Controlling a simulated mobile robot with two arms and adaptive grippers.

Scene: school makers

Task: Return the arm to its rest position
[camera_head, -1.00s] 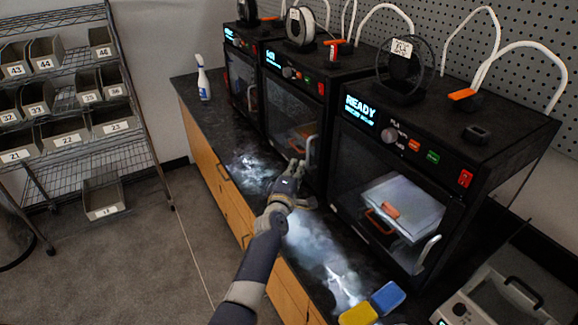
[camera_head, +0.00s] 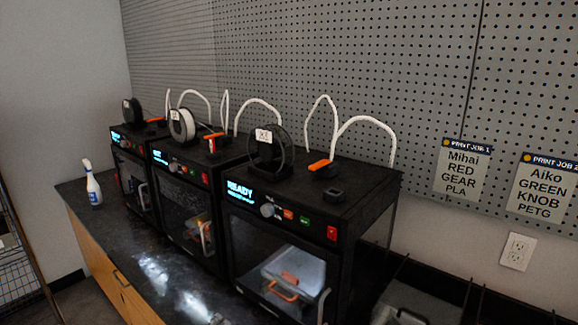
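Neither of my grippers can be made out in the head view. A small grey shape sits at the bottom edge, left of centre, too little of it showing to tell what it is. The row of black 3D printers stands on the dark counter (camera_head: 98,238). The nearest printer (camera_head: 222,222) shows a lit READY display, and a light tray with an orange handle (camera_head: 287,282) shows through its front. The middle printer (camera_head: 180,217) and the far printer (camera_head: 128,178) stand behind it to the left.
A white spray bottle (camera_head: 93,184) stands at the counter's far left end. A grey pegboard (camera_head: 330,60) covers the back wall. Two print job cards, one for Mihai (camera_head: 462,172) and one for Aiko (camera_head: 541,190), hang at right above a wall outlet (camera_head: 517,251).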

